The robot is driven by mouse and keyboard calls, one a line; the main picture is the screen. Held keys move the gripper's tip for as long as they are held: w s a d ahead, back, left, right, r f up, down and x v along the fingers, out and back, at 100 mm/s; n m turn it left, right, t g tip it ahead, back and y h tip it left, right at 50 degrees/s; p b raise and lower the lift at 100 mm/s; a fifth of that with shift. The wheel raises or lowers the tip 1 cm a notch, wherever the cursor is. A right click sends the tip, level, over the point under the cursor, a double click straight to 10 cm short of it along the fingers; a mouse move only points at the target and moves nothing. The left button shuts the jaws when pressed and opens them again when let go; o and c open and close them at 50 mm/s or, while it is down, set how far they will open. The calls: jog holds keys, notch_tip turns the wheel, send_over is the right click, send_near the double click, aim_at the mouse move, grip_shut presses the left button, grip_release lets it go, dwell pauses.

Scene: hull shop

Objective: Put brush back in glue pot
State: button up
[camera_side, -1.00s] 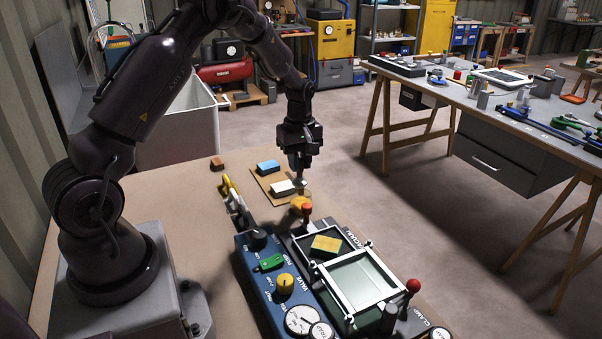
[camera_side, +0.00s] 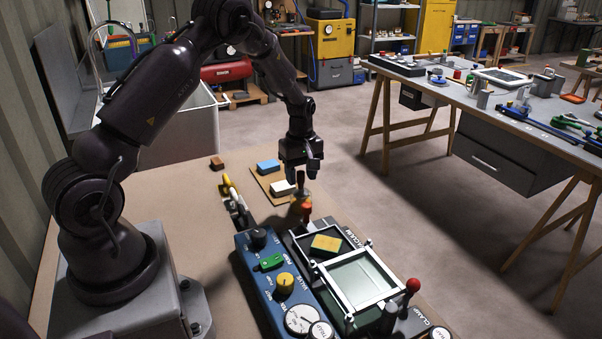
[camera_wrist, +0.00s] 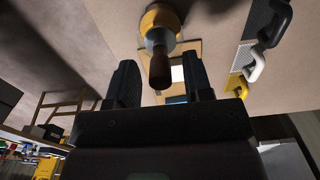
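The brush (camera_side: 301,182) has a dark brown handle and stands handle up, with its lower end at the amber glue pot (camera_side: 298,204). In the wrist view the brush handle (camera_wrist: 159,70) points toward me from the round glue pot (camera_wrist: 163,22), and its lower end appears to be inside the pot. My gripper (camera_side: 301,172) is directly above the pot. In the wrist view my gripper (camera_wrist: 160,82) is open, one finger on each side of the handle, with gaps visible. The bristles are hidden.

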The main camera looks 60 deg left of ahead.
jog(key=s+d+r+m+t, duration=0.1)
jog(key=d+r+m, duration=0.15)
jog(key=r, duration=0.75)
jog(key=s+d+r+m, duration=0.1)
jog(key=d+r, duration=0.3)
jog(key=r, duration=0.6)
jog(key=s+d+r+m+t, duration=0.2)
jog(key=s+d+r+m, duration=0.1)
jog(key=s+d+m, duration=0.4)
jog(key=s+d+r+m+t, duration=0.2)
jog(key=s+d+m, duration=0.5)
jog(key=s, duration=0.5)
jog(key=shift+d+r+t, duration=0.3)
jog(key=shift+d+r, duration=0.2)
jog(key=shift+r, duration=0.25)
jog(key=shift+m, duration=0.25)
